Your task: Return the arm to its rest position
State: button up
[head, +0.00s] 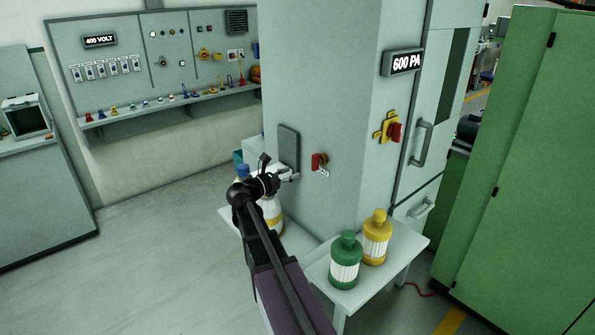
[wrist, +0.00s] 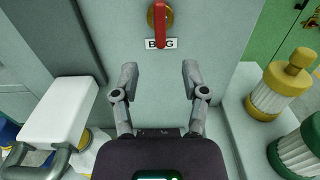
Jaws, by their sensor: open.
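My gripper (wrist: 160,88) is open and empty in the wrist view, its two fingers apart in front of the grey cabinet (wrist: 222,25). A red switch handle (wrist: 160,22) on a yellow base sits on the cabinet above a label, just beyond the fingertips and apart from them. In the head view my gripper (head: 290,177) shows at the end of my arm, close to the cabinet face. The red switch (head: 317,161) is to its right there. The fingertips are small in the head view.
A green bottle (head: 345,262) and a yellow bottle (head: 376,238) stand on a low white table (head: 404,256) at right. Another yellow-backed red switch (head: 393,131) is on the cabinet's right face. Floor at left is clear.

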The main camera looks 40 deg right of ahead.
jog(key=shift+a, duration=0.45)
jog(key=shift+f, duration=0.1)
jog(key=s+a+f+m+y, duration=0.6)
jog(key=a+f+m, duration=0.15)
jog(key=a, duration=0.25)
jog(key=s+a+f+m+y, duration=0.5)
jog(key=a+f+m+y, duration=0.2)
jog(key=a+f, duration=0.25)
jog(key=s+a+f+m+g+y, duration=0.1)
jog(key=s+a+m+y, duration=0.3)
jog(key=a, duration=0.8)
jog(key=shift+s+f+y, duration=0.2)
jog(key=shift+s+y, duration=0.3)
jog(key=shift+m, duration=0.25)
